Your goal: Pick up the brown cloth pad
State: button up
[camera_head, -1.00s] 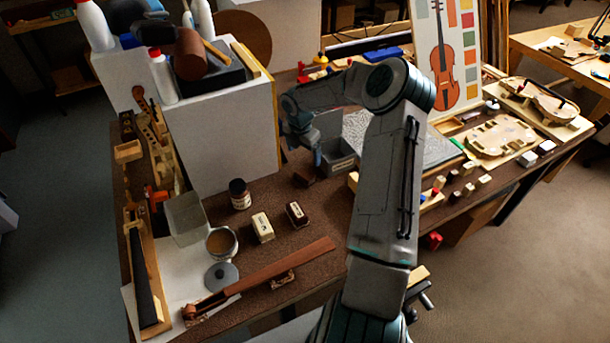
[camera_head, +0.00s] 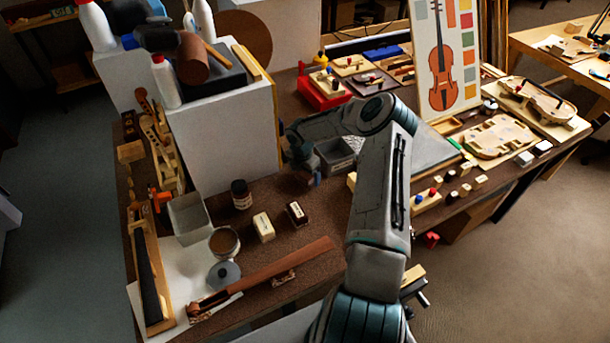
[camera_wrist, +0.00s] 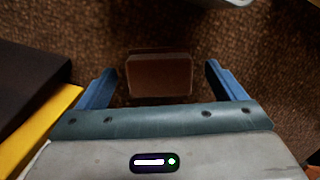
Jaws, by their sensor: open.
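The brown cloth pad (camera_wrist: 160,76) lies on the dark brown bench top in the wrist view, a small block-like piece with a lighter front edge. My gripper (camera_wrist: 161,69) is open, with one blue finger on each side of the pad and a gap on both sides. The fingers appear not to touch it; their exact height over it is hard to tell. In the head view my gripper (camera_head: 312,179) is low over the bench, between the large white box and the grey bin, and hides the pad.
The large white box (camera_head: 225,140) stands close on the left. The open grey bin (camera_head: 337,157) is just behind and right of my gripper. A dark jar (camera_head: 240,194) and two small blocks (camera_head: 263,227) (camera_head: 297,213) stand nearer the front. A yellow-edged dark surface (camera_wrist: 35,125) borders the wrist view's left.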

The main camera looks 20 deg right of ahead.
jog(key=shift+f, duration=0.35)
jog(key=c, duration=1.1)
jog(key=shift+r, duration=0.1)
jog(key=shift+d+r, duration=0.1)
jog(key=shift+r, duration=0.35)
jog(key=r, duration=0.1)
jog(key=r+b, duration=0.1)
jog(key=d+r+b, duration=0.1)
jog(key=shift+s+r, duration=0.25)
jog(key=shift+s, duration=0.1)
jog(key=s+d+r+b, duration=0.1)
jog(key=s+d+r, duration=0.2)
jog(key=s+d+r+b, duration=0.1)
jog(key=s+d+r, duration=0.2)
jog(key=s+d, duration=0.1)
jog(key=shift+s+d+r, duration=0.15)
jog(key=shift+s+r, duration=0.05)
jog(key=shift+r, duration=0.05)
